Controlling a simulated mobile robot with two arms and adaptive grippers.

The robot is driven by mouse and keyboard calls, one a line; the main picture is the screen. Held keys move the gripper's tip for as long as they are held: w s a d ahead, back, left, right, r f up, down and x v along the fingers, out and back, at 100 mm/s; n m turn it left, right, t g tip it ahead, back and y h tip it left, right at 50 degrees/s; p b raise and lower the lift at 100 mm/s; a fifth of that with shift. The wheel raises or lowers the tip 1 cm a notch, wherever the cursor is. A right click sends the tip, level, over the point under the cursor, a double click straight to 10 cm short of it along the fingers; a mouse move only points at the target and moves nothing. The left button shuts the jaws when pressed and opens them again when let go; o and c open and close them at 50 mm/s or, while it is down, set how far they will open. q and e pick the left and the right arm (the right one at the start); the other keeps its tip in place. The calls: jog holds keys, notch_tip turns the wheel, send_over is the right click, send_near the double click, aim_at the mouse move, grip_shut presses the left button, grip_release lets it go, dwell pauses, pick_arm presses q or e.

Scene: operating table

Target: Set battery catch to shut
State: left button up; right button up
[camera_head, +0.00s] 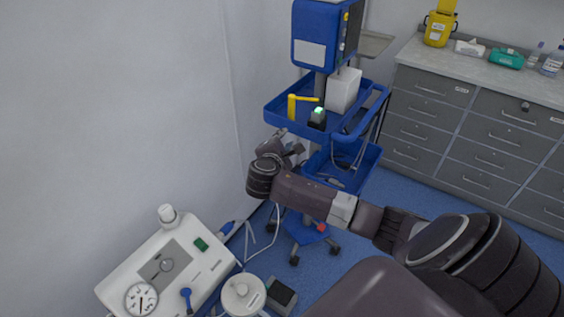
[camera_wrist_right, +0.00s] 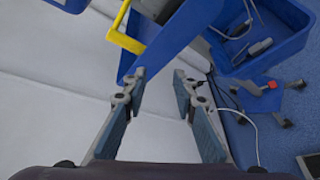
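A yellow L-shaped lever (camera_head: 300,102), which looks like the battery catch, stands at the front left of the blue trolley's upper tray (camera_head: 272,116). Its arm points right in the head view. The lever also shows at the top of the right wrist view (camera_wrist_right: 124,38). A small dark block with a green light (camera_head: 317,117) sits beside it. My right gripper (camera_head: 287,147) is below the tray's front edge, apart from the lever. In the right wrist view its fingers (camera_wrist_right: 159,77) are open with nothing between them. My left gripper is not in view.
A white box (camera_head: 343,90) stands on the upper tray under a blue monitor (camera_head: 320,35). A lower blue tray (camera_head: 365,165) holds cables. A white machine with a gauge (camera_head: 165,265) stands at the lower left. Grey drawers (camera_head: 430,110) line the right wall.

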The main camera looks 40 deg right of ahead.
jog(key=s+a+f+y, duration=0.1)
jog(key=f, duration=0.7)
jog(key=s+a+f+g+y+b, duration=0.1)
jog(key=s+f, duration=0.1)
jog(key=f, duration=0.6)
jog(key=shift+a+f+m+y, duration=0.15)
jog(key=shift+a+m+y, duration=0.15)
jog(key=shift+a, duration=0.05)
